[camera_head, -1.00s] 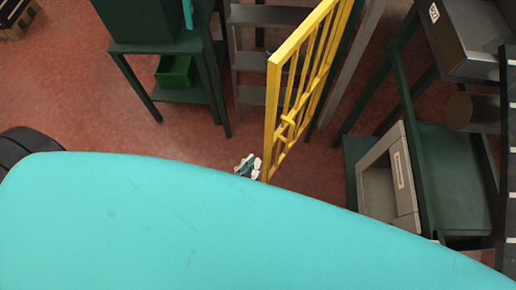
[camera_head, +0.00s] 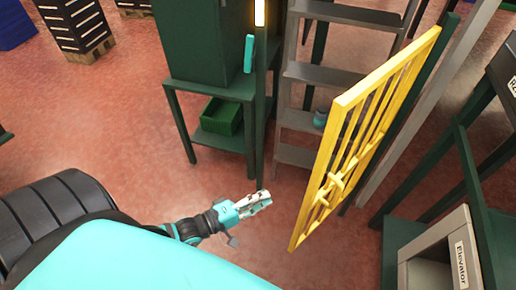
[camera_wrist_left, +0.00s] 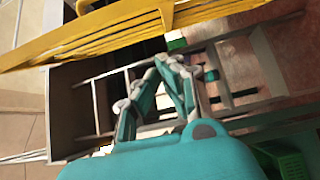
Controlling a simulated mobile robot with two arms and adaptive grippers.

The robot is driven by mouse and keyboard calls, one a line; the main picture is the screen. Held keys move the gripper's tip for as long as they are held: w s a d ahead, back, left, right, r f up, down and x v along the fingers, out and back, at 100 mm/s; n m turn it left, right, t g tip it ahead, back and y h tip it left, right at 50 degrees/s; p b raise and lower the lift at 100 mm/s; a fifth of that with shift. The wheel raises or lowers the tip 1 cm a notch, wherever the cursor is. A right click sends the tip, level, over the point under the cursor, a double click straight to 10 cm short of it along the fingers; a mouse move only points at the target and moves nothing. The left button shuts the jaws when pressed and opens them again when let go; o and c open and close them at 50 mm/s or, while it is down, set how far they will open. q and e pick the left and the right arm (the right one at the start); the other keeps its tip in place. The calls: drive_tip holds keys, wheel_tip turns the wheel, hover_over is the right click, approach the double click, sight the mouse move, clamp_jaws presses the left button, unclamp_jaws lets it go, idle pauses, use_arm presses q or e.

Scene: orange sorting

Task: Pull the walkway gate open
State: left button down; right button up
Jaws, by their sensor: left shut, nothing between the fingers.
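The yellow barred walkway gate (camera_head: 316,172) stands at an angle, right of centre in the head view, with a latch-like crossbar (camera_head: 330,188) at mid-height. The gate also crosses the top of the left wrist view (camera_wrist_left: 120,38). My left gripper (camera_head: 266,198) is left of the gate's near edge, with red floor showing between them. Its fingers (camera_wrist_left: 163,68) come together in the left wrist view and hold nothing. My right gripper is not in view.
Grey steps (camera_head: 335,73) stand behind the gate. A dark green stand with a green bin (camera_head: 221,116) is left of them. A grey box labelled Elevator (camera_head: 462,265) is at the lower right. Red floor (camera_head: 150,140) is open on the left.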

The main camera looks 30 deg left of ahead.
use_arm(q)
drive_tip(key=w+d+p, duration=0.1)
drive_tip(key=w+d, duration=0.3)
drive_tip(key=d, duration=0.2)
drive_tip(key=shift+w+d, duration=0.15)
drive_tip(key=shift+d, duration=0.25)
drive_tip(key=s+d+n+t+y+p, duration=0.1)
drive_tip(key=s+d+y, duration=0.1)
drive_tip(key=d, duration=0.9)
drive_tip(key=shift+s, duration=0.3)
